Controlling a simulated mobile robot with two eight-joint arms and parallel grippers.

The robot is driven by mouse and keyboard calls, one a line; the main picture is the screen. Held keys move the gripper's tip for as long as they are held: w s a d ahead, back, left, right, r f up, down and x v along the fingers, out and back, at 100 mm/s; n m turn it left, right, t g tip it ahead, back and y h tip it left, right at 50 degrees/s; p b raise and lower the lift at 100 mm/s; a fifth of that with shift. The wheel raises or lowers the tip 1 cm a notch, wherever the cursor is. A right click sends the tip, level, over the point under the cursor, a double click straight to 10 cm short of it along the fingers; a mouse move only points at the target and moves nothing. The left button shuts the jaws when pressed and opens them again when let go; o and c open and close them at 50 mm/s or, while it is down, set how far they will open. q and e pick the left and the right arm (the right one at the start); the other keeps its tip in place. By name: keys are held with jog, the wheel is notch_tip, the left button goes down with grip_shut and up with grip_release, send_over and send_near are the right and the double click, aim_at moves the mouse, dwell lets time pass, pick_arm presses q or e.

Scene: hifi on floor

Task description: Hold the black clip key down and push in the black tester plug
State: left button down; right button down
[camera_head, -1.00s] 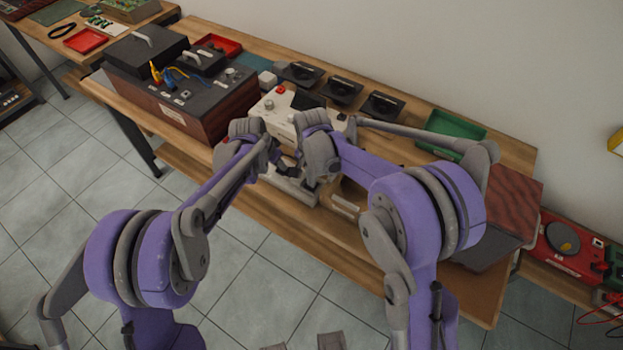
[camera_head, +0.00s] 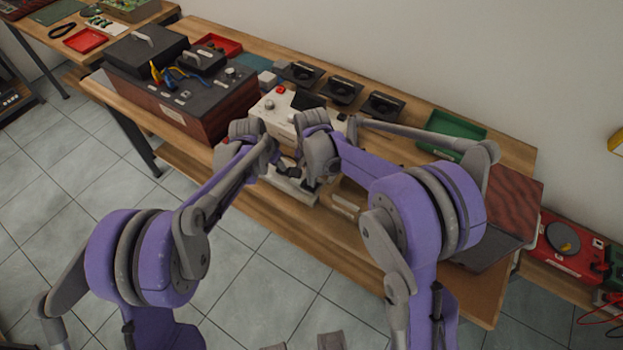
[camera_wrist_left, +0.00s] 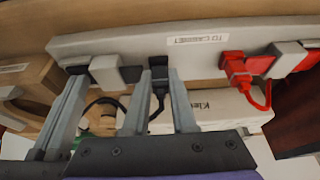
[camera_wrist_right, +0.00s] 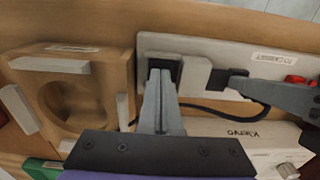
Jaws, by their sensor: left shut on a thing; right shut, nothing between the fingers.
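A pale terminal strip labelled "TO CABINET" (camera_wrist_left: 200,42) lies at the bench front, partly hidden by my arms in the head view. The black clip key (camera_wrist_right: 170,68) is at its left part, beside a light block (camera_wrist_right: 196,76). My right gripper (camera_wrist_right: 161,76) is shut and empty, its tips at the key. My left gripper (camera_wrist_left: 160,88) is shut on the black tester plug (camera_wrist_left: 158,76), which trails a black cable. The plug is next to a dark part (camera_wrist_left: 131,74) right of the block; how far in it sits cannot be told. Fingertips are small in the head view.
A red plug (camera_wrist_left: 236,72) is beside a red part on the strip. A white "Klevo" device (camera_wrist_right: 235,135) is behind. A dark-topped cabinet (camera_head: 205,95) flanks the work area.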

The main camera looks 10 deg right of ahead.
pick_arm(q)
jog(key=shift+s+f, duration=0.15)
jog(key=shift+s, duration=0.05)
pick_arm(e)
jog(key=shift+f, duration=0.3)
pick_arm(q)
jog(key=c, duration=0.6)
grip_release()
jog(key=shift+d, duration=0.1)
jog(key=shift+c, duration=0.2)
pick_arm(e)
jog(key=shift+a, duration=0.1)
pick_arm(q)
jog(key=shift+d, duration=0.1)
jog(key=v, duration=0.8)
jog(key=shift+a, duration=0.35)
pick_arm(e)
jog(key=shift+s, duration=0.1)
